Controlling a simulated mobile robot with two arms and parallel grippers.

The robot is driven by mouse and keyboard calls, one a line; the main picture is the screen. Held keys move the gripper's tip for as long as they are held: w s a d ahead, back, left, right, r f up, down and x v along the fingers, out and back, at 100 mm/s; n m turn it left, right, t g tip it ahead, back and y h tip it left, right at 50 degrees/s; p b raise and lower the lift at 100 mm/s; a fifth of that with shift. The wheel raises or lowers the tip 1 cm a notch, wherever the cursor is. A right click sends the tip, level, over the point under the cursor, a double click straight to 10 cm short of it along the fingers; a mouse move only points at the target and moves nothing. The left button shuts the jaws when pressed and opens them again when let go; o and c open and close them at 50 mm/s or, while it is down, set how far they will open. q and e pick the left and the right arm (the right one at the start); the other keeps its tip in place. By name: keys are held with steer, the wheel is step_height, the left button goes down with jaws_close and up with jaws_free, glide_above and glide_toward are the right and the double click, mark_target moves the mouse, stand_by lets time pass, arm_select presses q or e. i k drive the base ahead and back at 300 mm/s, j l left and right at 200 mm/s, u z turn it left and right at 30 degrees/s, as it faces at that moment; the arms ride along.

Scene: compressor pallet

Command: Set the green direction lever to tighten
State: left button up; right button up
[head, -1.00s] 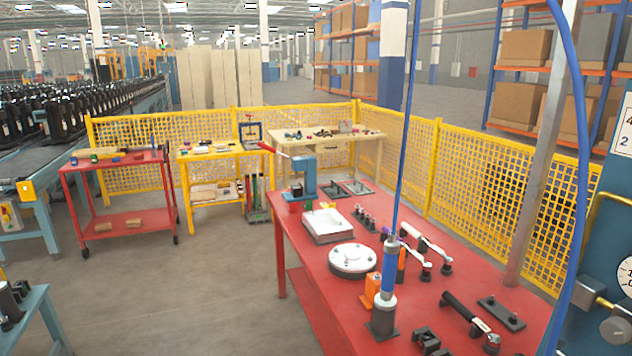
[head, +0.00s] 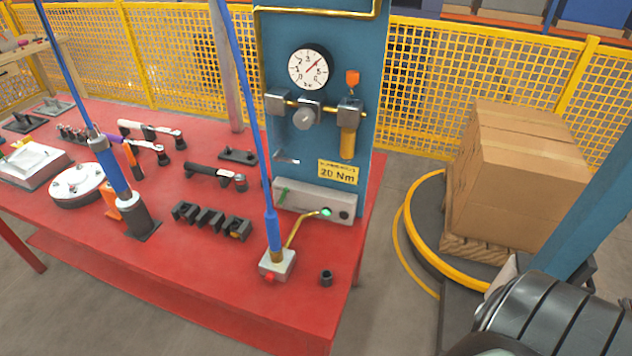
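A small green lever-like part (head: 282,195) sits at the left end of a grey block (head: 312,201) at the foot of the blue panel. A green round spot (head: 326,212) shows on the same block, where a yellow tube meets it. Both are small, and I cannot tell for sure which is the direction lever or how it is set. Neither of my grippers is in view.
The blue panel (head: 275,60) carries a gauge (head: 308,68) and a "20 Nm" label (head: 338,172). Another blue tool (head: 112,175), wrenches and black holders stand on the red table (head: 190,285). A brown carton (head: 515,175) and a dark ribbed cylinder (head: 535,315) are at right.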

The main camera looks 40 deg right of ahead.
mark_target(282, 200)
steer(key=z, duration=0.9)
steer(key=j, duration=2.65)
steer(key=k+u, duration=0.05)
steer(key=k, duration=0.05)
